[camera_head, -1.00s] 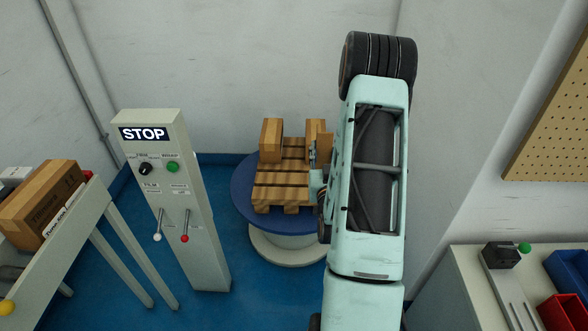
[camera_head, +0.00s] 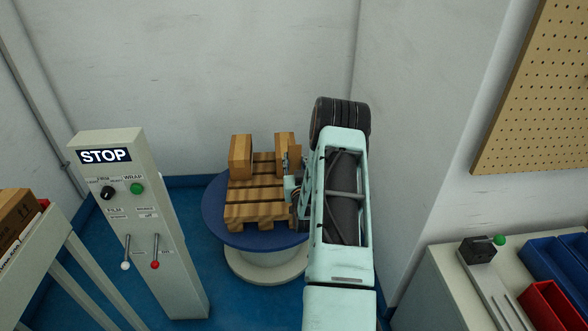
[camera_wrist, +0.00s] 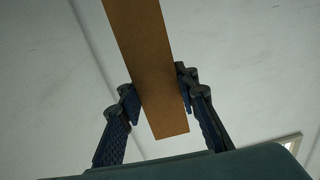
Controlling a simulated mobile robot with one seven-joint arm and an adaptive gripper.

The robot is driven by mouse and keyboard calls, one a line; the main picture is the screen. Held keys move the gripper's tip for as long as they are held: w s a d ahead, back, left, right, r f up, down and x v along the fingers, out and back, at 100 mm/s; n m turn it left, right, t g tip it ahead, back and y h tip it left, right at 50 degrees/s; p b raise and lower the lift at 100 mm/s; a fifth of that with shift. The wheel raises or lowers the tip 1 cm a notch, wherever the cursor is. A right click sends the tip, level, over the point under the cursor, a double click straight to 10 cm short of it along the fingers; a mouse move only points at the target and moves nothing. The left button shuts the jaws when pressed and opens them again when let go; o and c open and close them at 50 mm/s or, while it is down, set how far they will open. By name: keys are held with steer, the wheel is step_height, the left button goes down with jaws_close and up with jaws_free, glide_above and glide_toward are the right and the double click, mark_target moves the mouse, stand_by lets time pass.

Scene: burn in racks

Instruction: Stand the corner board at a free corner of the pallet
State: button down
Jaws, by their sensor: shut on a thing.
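The corner board (camera_wrist: 150,60) is a long flat brown strip in the wrist view, running up out of the frame. My gripper (camera_wrist: 158,92) is shut on it, with one dark finger on each side near its lower end. In the head view, the slatted wooden pallet (camera_head: 253,194) sits on a round blue turntable (camera_head: 219,218). My gripper (camera_head: 287,163) is at the pallet's right side, near its back right. My arm hides part of that side. A brown edge beside the gripper seems to be the board; its foot is not clear.
Two wood-coloured blocks (camera_head: 240,158) stand upright on the pallet's rear half, with a gap between them. A grey STOP control post (camera_head: 150,235) stands left of the turntable. A bench with red and blue bins (camera_head: 548,305) is at right. The wall is close behind.

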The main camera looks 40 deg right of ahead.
steer(key=shift+d+f+b, duration=0.1)
steer(key=shift+f+b, duration=0.35)
steer(key=shift+f, duration=1.2)
steer(key=shift+f, duration=0.2)
steer(key=c, duration=1.5)
jaws_free()
steer(key=shift+o, duration=0.2)
steer(key=shift+r, duration=0.15)
steer(key=shift+s+r, duration=0.1)
steer(key=p, duration=0.2)
glide_toward(294, 167)
steer(key=shift+s+f, duration=0.3)
steer(key=shift+f, duration=0.15)
